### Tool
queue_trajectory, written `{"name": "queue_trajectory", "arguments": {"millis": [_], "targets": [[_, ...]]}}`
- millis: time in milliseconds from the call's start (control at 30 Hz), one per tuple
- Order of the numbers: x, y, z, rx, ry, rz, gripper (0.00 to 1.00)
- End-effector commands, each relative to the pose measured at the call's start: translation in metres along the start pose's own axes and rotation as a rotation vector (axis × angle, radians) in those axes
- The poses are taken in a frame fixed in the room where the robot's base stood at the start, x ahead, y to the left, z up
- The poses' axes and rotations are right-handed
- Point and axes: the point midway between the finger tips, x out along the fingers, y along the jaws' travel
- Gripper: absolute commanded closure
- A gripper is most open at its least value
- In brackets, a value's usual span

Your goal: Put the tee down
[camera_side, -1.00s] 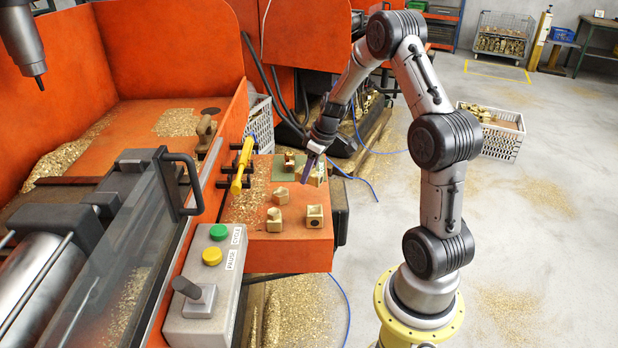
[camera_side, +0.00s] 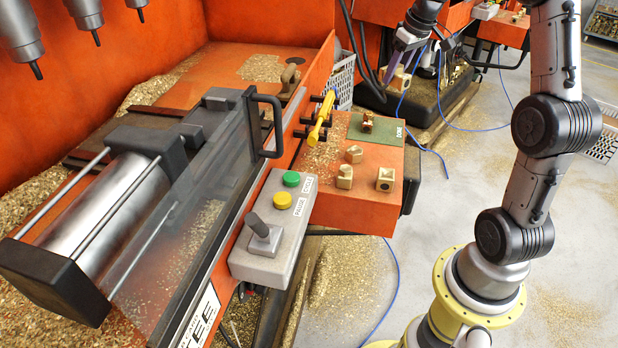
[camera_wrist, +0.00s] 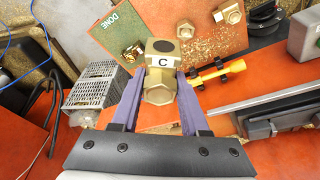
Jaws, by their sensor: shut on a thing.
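My gripper (camera_wrist: 160,95) has purple fingers, shut on a brass tee (camera_wrist: 158,92) with a white "C" label and a dark round opening facing the wrist camera. In the side view my gripper (camera_side: 392,68) holds the tee (camera_side: 398,80) up in the air, beyond the far edge of the orange shelf. The green mat marked DONE (camera_side: 392,136) lies on the shelf's far end; another brass fitting (camera_side: 367,119) sits on it. In the wrist view the mat (camera_wrist: 112,30) is at upper left, beyond the held tee.
Brass fittings (camera_side: 354,154), (camera_side: 344,177) and (camera_side: 385,179) stand on the orange shelf (camera_side: 350,208). A yellow-handled tool (camera_side: 320,118) lies at the shelf's left edge. A control box (camera_side: 268,232) stands in front. A grey crate (camera_side: 341,80) is behind.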

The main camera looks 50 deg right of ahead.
Motion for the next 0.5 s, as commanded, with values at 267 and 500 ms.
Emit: {"name": "queue_trajectory", "arguments": {"millis": [267,500], "targets": [[-0.062,0.004,0.015,0.330,0.002,0.104,1.00],[-0.063,0.003,0.026,0.468,0.002,0.145,1.00]]}}
